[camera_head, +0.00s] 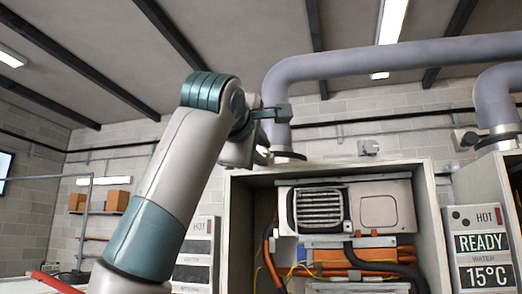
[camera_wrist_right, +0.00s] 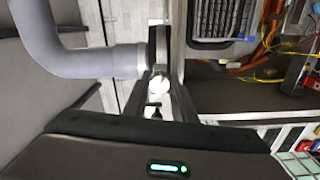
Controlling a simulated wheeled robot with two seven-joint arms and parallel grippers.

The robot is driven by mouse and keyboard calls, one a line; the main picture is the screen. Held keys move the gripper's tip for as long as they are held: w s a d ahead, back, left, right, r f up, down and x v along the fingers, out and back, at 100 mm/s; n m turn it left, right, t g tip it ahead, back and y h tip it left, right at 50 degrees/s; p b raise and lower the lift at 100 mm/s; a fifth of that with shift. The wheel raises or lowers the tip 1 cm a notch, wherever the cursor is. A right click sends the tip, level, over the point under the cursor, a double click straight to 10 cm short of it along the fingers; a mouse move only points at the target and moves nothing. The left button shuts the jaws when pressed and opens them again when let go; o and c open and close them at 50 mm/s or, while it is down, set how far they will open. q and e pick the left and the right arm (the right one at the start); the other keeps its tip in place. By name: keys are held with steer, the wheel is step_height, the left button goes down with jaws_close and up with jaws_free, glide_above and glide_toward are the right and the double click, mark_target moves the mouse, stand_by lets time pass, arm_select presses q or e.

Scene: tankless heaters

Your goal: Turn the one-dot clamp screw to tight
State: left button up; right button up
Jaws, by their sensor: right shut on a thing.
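My right gripper (camera_head: 264,153) is at the clamp (camera_head: 289,155) at the foot of the grey flue pipe, above the open heater cabinet. In the right wrist view, the fingers of my right gripper (camera_wrist_right: 160,86) are shut on a small pale clamp screw (camera_wrist_right: 159,84), beside the pipe's end. The fingers and the wrist hide much of the screw in the head view. I cannot make out a dot mark or how far it is turned. My left gripper is not in view.
The grey pipe (camera_head: 400,60) bends down to the open cabinet (camera_head: 432,215), which holds the heater (camera_head: 378,207) with orange and black hoses. A second pipe with a clamp (camera_head: 498,137) stands at the right, above a panel (camera_head: 482,250) reading READY and 15°C.

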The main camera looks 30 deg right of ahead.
steer(key=shift+r, duration=0.1)
steer(key=o, duration=1)
steer(key=shift+o, duration=0.2)
steer(key=shift+w, duration=0.1)
steer(key=shift+s+a+b, duration=0.25)
steer(key=shift+s+b, duration=0.05)
steer(key=shift+s, duration=0.05)
steer(key=b+v, duration=0.6)
steer(key=v, duration=1)
steer(key=shift+a, duration=0.25)
